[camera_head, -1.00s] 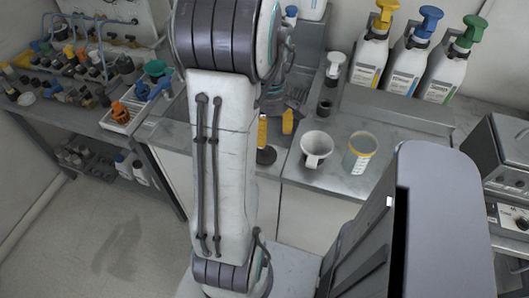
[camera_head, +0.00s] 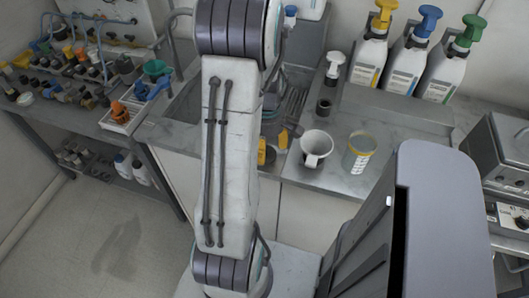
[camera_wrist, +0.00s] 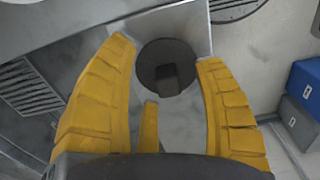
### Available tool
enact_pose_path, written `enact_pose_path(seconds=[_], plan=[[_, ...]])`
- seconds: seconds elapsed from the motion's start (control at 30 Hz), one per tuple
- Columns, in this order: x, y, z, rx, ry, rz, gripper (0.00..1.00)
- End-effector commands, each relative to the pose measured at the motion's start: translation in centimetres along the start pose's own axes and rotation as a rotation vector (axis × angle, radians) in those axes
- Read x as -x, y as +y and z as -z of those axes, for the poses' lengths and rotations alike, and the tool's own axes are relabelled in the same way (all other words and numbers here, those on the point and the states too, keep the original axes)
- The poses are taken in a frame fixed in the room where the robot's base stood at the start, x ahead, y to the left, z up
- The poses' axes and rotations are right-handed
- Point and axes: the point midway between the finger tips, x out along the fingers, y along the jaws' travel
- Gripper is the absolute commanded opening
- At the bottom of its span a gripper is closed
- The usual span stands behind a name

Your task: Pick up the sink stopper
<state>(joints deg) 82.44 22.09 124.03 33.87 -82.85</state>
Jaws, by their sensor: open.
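The sink stopper is a dark round disc with a raised block-like knob. In the wrist view the stopper (camera_wrist: 158,54) lies flat on the grey metal counter, between the tips of my yellow fingers. My gripper (camera_wrist: 166,58) is open and empty, with one finger to the left of the stopper and one to the right. I cannot tell whether either finger touches it. In the head view my gripper (camera_head: 272,145) is low at the counter beside the sink, partly behind my arm. The stopper is mostly hidden there by the fingers.
A white mug (camera_head: 316,146) stands close to the right of my gripper, with a yellow-rimmed beaker (camera_head: 359,153) beyond it. The sink drainer slots (camera_wrist: 26,87) are at left.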

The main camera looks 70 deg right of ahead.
Motion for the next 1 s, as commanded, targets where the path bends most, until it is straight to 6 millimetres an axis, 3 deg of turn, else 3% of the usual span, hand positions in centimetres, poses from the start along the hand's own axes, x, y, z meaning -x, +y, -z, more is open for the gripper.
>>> enact_pose_path(seconds=[0.3, 1.0], plan=[[-0.21, 0.0, -0.02, -0.001, 0.0, 0.0, 0.64], [-0.19, 0.01, -0.02, -0.001, 0.0, 0.0, 0.01]])
